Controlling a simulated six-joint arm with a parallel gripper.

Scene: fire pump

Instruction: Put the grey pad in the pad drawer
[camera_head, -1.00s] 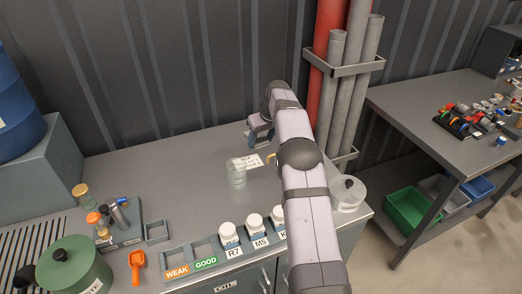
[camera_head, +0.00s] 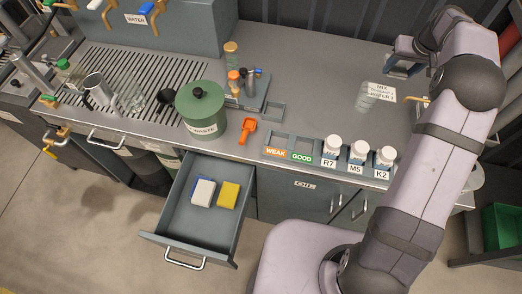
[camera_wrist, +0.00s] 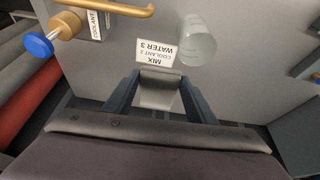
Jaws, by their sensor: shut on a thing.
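My gripper (camera_head: 400,68) is over the back right of the counter. In the wrist view my gripper (camera_wrist: 160,90) is shut on the grey pad (camera_wrist: 160,94), a flat grey piece between the two blue-grey fingers. The pad cannot be made out in the head view. The pad drawer (camera_head: 160,233) is pulled open at the front of the counter, far to the left of my gripper. A white pad with a blue edge (camera_head: 203,192) and a yellow pad (camera_head: 228,194) lie side by side towards its back.
A glass beaker (camera_head: 367,98) and mix card (camera_head: 382,92) stand near my gripper, also in the wrist view. White jars (camera_head: 358,152), a green waste pot (camera_head: 203,115) and an orange scoop (camera_head: 247,130) stand on the counter. The drawer's front half is bare.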

